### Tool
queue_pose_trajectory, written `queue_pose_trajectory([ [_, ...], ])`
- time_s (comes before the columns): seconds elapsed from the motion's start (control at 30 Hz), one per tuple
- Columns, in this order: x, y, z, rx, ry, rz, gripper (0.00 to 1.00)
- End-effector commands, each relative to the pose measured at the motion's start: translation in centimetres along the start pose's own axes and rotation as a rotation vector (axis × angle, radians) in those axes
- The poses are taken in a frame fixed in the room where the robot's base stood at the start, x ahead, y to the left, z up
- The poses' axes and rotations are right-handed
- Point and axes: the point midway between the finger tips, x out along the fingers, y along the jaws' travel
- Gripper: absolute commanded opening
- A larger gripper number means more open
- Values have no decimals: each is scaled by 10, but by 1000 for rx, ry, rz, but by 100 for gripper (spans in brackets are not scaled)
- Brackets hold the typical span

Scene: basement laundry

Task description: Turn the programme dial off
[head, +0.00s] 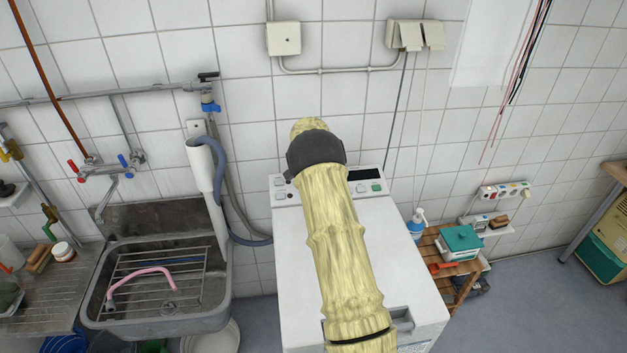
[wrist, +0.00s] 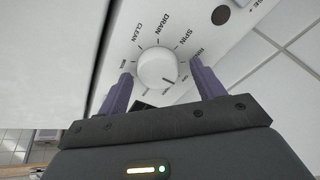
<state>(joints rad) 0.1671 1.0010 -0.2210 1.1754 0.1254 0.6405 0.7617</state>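The programme dial (wrist: 157,68) is a round white knob on a white panel in the wrist view. Labels around it include CLEAN, DRAIN and SPIN; others are too small or partly hidden. A dark pointer mark on the knob faces the lower right, not at those three labels. My gripper (wrist: 162,73) is open, with one purple finger on each side of the dial and a visible gap to the knob. In the head view my arm covers the dial and the gripper, above the white washing machine (head: 300,250).
The machine's panel has a display (head: 363,174) and a green button (head: 376,187). A sink (head: 190,318) with a rack and pink hose stands at left. A wooden shelf (head: 435,240) with a bottle and green box stands at right. Tiled wall closes the back.

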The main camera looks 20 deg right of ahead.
Motion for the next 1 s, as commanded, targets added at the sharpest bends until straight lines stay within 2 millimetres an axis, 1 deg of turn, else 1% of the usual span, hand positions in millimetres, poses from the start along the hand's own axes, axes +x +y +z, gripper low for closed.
queue_pose_trajectory([
  [0.27, 0, 1, 0, 0, -1, 2, 67],
  [0.37, -6, 0, 0, 0, 0, 1, 67],
  [0.47, -17, 0, 0, -1, 1, 0, 67],
  [0.57, -34, 0, 0, -1, 0, 0, 67],
  [1.0, -122, 0, 0, 0, 0, -1, 67],
])
